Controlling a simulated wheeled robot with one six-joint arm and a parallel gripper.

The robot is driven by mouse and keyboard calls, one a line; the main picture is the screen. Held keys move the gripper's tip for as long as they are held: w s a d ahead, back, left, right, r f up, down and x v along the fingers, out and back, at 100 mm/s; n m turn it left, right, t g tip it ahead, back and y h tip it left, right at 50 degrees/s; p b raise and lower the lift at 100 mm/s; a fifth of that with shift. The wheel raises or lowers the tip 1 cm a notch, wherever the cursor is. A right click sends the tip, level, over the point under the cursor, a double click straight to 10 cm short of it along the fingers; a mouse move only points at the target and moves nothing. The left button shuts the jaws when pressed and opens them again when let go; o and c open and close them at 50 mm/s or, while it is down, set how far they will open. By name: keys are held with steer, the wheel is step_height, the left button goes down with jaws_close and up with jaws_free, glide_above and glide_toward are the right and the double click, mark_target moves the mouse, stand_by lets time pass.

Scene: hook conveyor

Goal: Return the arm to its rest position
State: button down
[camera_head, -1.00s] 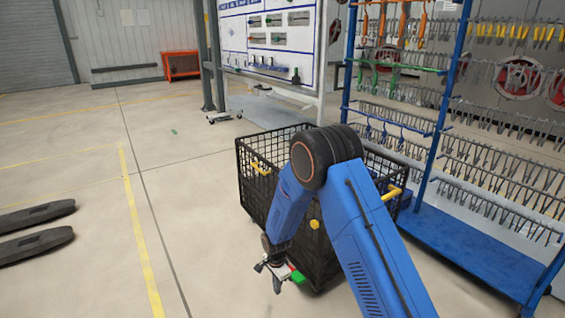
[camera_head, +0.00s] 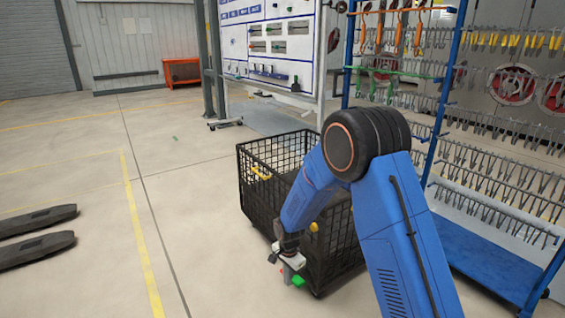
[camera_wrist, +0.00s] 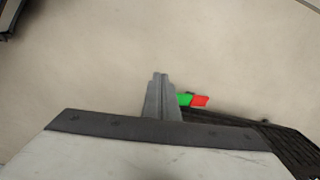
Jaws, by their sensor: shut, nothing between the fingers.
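My gripper (camera_head: 287,276) hangs low at the end of my bent blue arm, in front of the near side of the black mesh crate (camera_head: 256,205). In the wrist view my gripper (camera_wrist: 160,97) has its grey fingers pressed together over bare floor. Nothing is held between them. A small green and red piece shows just beside the fingers; I cannot tell what it is part of. My arm hides part of the crate and its inside.
A blue rack (camera_head: 490,255) with rows of hooks stands at the right, close to the crate. A white board (camera_head: 268,40) stands behind. Two dark flat bars (camera_head: 35,250) lie at the left. The floor between them and the crate is open.

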steer(key=s+d+r+n+t, duration=0.15)
steer(key=s+d+r, duration=0.3)
steer(key=r, duration=0.45)
steer(key=s+d+r+n, duration=0.25)
steer(key=d+r, duration=0.35)
steer(key=r, duration=0.3)
steer(key=s+d+r+n+t, duration=0.1)
steer(key=s+d+r, duration=0.45)
steer(key=r, duration=0.35)
steer(key=s+d+r+n+t, duration=0.1)
steer(key=s+d+r, duration=0.3)
steer(key=s, duration=0.8)
steer(key=s+d+r+n+t, duration=0.1)
steer(key=s+d+r+n, duration=0.2)
steer(key=s, duration=0.8)
steer(key=d+r, duration=0.2)
steer(key=d, duration=0.2)
steer(key=shift+s+n, duration=0.35)
steer(key=shift+n, duration=0.05)
steer(key=c, duration=2.5)
jaws_free()
